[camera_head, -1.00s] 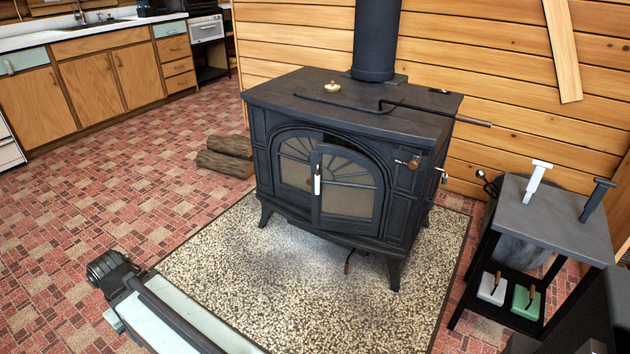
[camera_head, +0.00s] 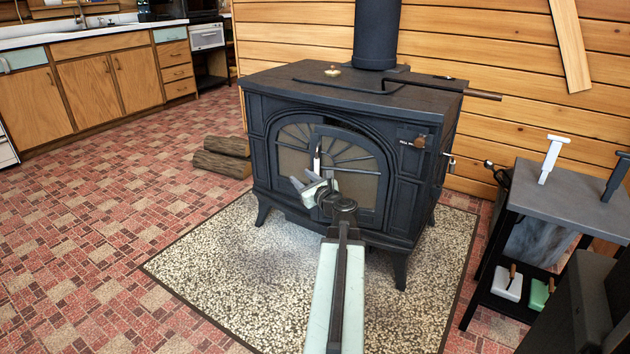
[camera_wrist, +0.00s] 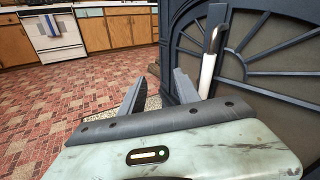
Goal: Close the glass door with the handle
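The right glass door (camera_head: 361,183) of the black wood stove has a fan-shaped grille and stands slightly ajar, its left edge out from the stove front. Its upright handle (camera_head: 317,165), with a pale grip, sits on that edge; it also shows in the wrist view (camera_wrist: 207,74). My gripper (camera_head: 308,186) is in front of the door at the handle's lower end. In the wrist view its two fingers (camera_wrist: 159,90) are apart with nothing between them. The handle appears just right of the right finger; whether they touch is unclear. My arm hides the door's lower part.
The stove (camera_head: 275,100) stands on a speckled hearth mat (camera_head: 225,270). Logs (camera_head: 222,158) lie to its left. A dark side table (camera_head: 570,195) with tools stands at right. The tiled floor at left is clear, up to wooden cabinets (camera_head: 90,90).

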